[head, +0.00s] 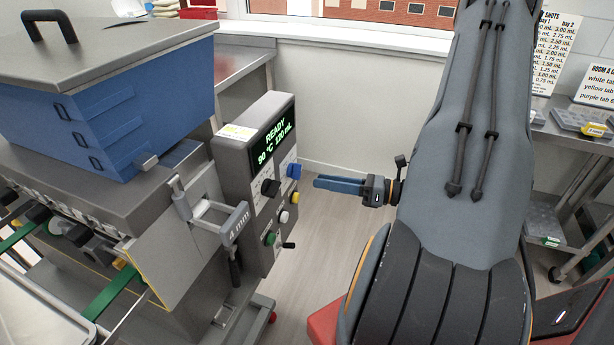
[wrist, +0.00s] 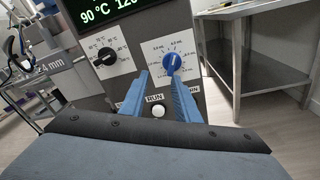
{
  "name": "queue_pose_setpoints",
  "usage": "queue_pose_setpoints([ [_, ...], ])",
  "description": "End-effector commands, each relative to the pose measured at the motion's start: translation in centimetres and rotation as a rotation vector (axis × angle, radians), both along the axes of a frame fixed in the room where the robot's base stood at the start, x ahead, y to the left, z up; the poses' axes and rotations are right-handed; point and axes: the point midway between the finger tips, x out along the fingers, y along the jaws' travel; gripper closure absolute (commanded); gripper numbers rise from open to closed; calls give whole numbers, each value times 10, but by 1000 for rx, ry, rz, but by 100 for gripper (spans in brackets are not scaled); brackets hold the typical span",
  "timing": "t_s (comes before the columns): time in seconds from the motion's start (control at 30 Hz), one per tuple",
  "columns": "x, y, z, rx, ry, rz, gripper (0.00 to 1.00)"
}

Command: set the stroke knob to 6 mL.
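The stroke knob is the blue knob (head: 294,171) on the right of the depositor's control panel. In the wrist view the blue knob (wrist: 174,60) sits in a white dial with small mL labels; its exact setting is too small to read surely. My gripper (head: 316,182) is a little to the right of the panel, its blue fingers pointing at it. In the wrist view my gripper (wrist: 157,75) is open and empty, fingers apart. The right fingertip appears just below the blue knob; no grip on it shows.
A black knob (wrist: 107,55) with °C labels is left of the blue one. A white button (wrist: 158,111) marked RUN is below. A steel table (wrist: 235,12) stands to the right.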

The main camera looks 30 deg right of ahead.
Motion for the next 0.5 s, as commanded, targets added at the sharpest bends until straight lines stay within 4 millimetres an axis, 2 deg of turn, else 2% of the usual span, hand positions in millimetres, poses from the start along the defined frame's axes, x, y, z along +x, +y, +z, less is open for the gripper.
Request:
queue_pose_setpoints([
  [0.03,0,-10,-4,24,-1,-40,71],
  [0.17,3,-20,-5,53,-8,-85,71],
  [0.5,38,8,-4,54,-9,-83,71],
])
